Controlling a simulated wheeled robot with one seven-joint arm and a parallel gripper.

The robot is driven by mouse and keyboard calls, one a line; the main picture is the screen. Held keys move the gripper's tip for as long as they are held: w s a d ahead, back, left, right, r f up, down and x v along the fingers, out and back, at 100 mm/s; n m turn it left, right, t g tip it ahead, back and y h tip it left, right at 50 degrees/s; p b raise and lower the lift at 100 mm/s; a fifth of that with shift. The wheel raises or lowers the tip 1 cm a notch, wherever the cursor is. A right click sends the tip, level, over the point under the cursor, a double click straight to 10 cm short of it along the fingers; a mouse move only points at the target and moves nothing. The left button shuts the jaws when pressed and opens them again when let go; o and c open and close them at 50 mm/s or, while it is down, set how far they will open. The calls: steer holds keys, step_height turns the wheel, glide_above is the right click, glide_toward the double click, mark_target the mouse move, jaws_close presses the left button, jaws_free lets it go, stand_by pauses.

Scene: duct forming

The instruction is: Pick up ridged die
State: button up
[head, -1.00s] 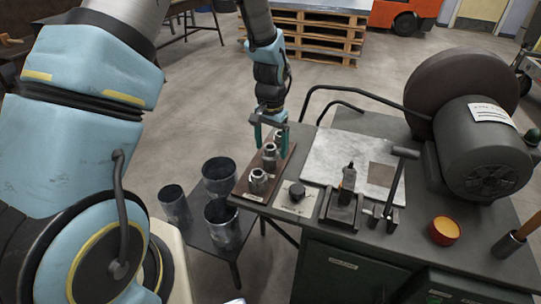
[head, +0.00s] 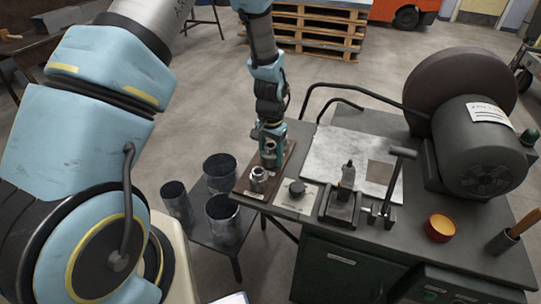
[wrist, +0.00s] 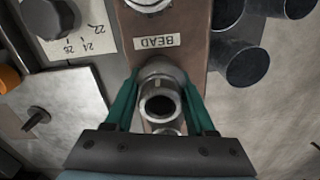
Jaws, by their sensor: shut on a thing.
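My gripper (head: 270,154) is low over the brown die board (head: 278,177), at its middle. In the wrist view the teal fingers (wrist: 160,88) are shut on a grey hollow metal die (wrist: 160,102), one finger on each side. A label reading "BEAD" is on the board (wrist: 196,55) just beyond this die. I cannot clearly make out ridges on it, or whether it is clear of the board. Another metal die (head: 258,177) stands at the board's near end and shows at the top of the wrist view (wrist: 149,3). Part of a further die shows below the held one.
Several dark metal cups (head: 223,218) stand on a low stand left of the bench. Right of the board are a dial knob (head: 296,189), a small black block fixture (head: 342,205), a lever (head: 392,185), an orange bowl (head: 442,227) and a large motor (head: 482,148).

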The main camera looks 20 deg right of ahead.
jaws_close()
steer(key=shift+r, duration=0.1)
stand_by(0.6)
